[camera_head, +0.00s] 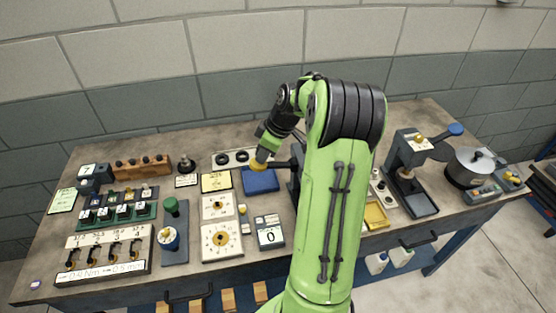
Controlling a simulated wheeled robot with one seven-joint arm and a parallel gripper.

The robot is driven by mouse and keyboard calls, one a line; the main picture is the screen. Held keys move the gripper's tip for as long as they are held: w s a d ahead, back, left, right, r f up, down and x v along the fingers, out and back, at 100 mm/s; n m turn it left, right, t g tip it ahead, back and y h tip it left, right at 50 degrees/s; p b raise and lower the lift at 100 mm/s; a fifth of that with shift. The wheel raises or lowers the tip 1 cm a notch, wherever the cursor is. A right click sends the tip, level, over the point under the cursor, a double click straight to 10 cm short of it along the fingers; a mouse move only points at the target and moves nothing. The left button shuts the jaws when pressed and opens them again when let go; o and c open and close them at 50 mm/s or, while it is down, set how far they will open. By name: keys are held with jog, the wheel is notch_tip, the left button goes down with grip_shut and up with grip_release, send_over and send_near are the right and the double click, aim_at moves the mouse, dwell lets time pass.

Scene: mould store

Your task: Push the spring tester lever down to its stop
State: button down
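Two lever devices stand on the bench, and I cannot read which is named the spring tester. One is mostly hidden behind my arm: a dark post (295,183) with a dark lever (279,163) reaching left to a yellow knob (258,167). The lever looks roughly level, above a blue block (260,182). My gripper (262,154) points down at this knob, close to or touching it; its fingers are too small to read. The other device, a grey press (408,160) at right, has a raised lever ending in a blue knob (455,129).
A display box (270,237) reading 0 and white dial plates (220,240) stand in front. A green-knobbed fixture (172,230) and a gauge rack (110,255) are left. A metal pot (470,167) and yellow tray (376,215) are right. My arm covers the bench middle.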

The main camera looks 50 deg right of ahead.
jog(key=shift+f, duration=0.1)
jog(key=shift+f+b, duration=0.55)
dwell(0.3)
jog(key=shift+f+b, duration=0.55)
jog(key=shift+f, duration=0.05)
jog(key=shift+f+b, duration=0.5)
jog(key=shift+f, duration=0.15)
